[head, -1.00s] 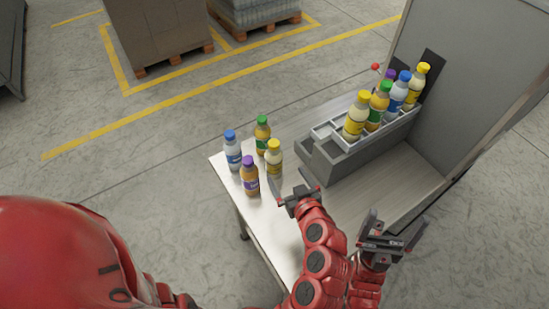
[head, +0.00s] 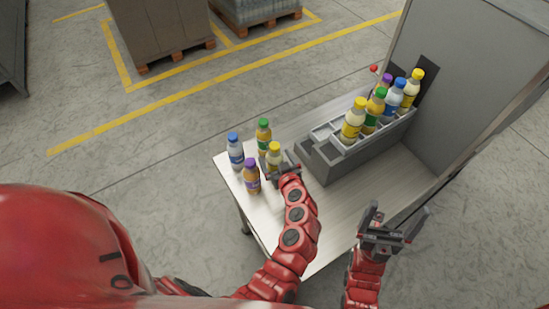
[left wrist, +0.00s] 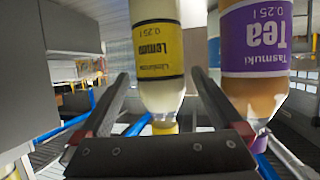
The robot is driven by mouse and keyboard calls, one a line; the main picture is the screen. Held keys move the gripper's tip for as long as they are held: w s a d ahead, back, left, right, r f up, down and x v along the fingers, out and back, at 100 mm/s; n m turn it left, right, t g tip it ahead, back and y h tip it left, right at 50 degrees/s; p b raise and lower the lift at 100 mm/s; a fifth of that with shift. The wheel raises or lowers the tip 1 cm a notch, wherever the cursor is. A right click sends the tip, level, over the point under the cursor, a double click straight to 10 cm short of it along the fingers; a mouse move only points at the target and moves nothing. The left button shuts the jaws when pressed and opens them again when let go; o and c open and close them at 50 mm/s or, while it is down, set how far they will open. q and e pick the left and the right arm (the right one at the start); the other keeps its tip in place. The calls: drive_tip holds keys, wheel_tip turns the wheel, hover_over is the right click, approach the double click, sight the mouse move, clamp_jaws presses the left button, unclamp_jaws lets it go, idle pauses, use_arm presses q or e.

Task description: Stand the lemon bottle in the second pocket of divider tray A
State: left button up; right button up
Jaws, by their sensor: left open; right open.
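The lemon bottle (head: 274,157), with a yellow cap and yellow label, stands upright on the table among a small group of bottles. It also shows upside down in the left wrist view (left wrist: 158,50), between the spread fingers. My left gripper (head: 283,169) is open at the lemon bottle and partly hides its lower part. I cannot tell whether the fingers touch it. My right gripper (head: 396,226) is open and empty at the table's right side. A light grey divider tray (head: 322,131) with bottles sits on a grey block; no letter is readable, and its pockets are largely hidden.
A purple-capped tea bottle (head: 252,178) stands close beside the lemon bottle, with a blue-capped bottle (head: 235,152) and a green-capped bottle (head: 263,137) behind. A tall grey panel (head: 460,90) bounds the table's right. The table (head: 345,205) is clear in front of the block.

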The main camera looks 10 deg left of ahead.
use_arm(q)
drive_tip(key=shift+w+a+f, duration=0.25)
drive_tip(key=shift+w+a, duration=0.05)
drive_tip(key=shift+w, duration=0.1)
clamp_jaws()
